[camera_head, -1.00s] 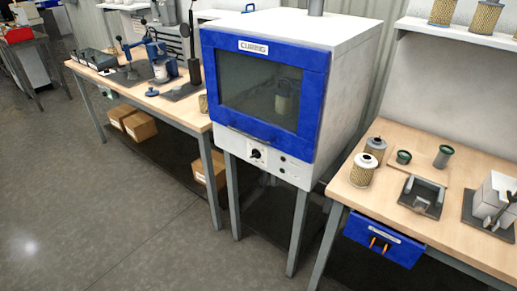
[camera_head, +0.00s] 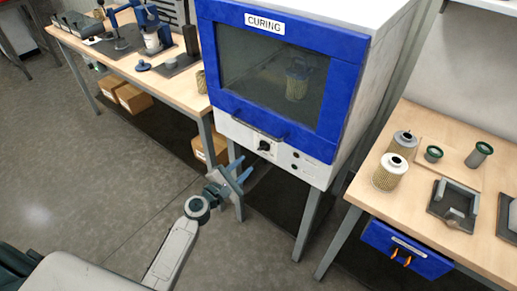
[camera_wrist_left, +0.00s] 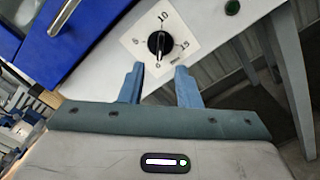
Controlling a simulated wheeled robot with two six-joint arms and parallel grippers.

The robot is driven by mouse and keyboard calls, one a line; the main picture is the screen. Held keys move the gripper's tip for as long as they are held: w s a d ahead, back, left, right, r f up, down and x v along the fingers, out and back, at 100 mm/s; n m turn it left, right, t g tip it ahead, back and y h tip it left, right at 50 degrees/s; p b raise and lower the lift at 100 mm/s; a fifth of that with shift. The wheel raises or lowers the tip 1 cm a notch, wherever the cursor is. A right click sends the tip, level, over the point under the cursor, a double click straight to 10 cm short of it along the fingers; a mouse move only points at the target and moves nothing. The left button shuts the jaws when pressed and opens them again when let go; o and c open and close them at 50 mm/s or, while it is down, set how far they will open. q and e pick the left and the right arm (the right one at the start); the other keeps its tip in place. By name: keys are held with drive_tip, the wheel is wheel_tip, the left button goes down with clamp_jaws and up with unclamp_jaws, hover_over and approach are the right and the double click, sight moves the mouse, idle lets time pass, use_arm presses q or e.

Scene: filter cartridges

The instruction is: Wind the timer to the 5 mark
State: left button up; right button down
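The timer is a black knob (camera_head: 264,146) on a pale dial plate on the lower front of the curing oven (camera_head: 268,98). In the left wrist view the knob (camera_wrist_left: 156,43) sits among the marks 0, 5, 10 and 15. Its white pointer line appears to lie towards the 0 mark, at the bottom there. My left gripper (camera_head: 238,172) is open and empty, in front of and below the knob. In the left wrist view its two blue fingers (camera_wrist_left: 158,70) are spread just short of the dial, not touching the knob. My right gripper is out of view.
A door handle (camera_head: 252,126) runs just above the dial. Small round buttons (camera_head: 295,155) sit right of it. A filter cartridge (camera_head: 297,82) shows behind the oven window. Workbenches stand left (camera_head: 115,55) and right (camera_head: 425,225); floor in front is open.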

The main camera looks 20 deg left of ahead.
sight(260, 150)
use_arm(q)
drive_tip(key=p+x, duration=0.1)
drive_tip(key=x, duration=0.5)
drive_tip(key=shift+w, duration=0.35)
drive_tip(key=shift+w+d, duration=0.2)
drive_tip(key=shift+w, duration=0.4)
drive_tip(key=shift+w+f, duration=0.1)
clamp_jaws()
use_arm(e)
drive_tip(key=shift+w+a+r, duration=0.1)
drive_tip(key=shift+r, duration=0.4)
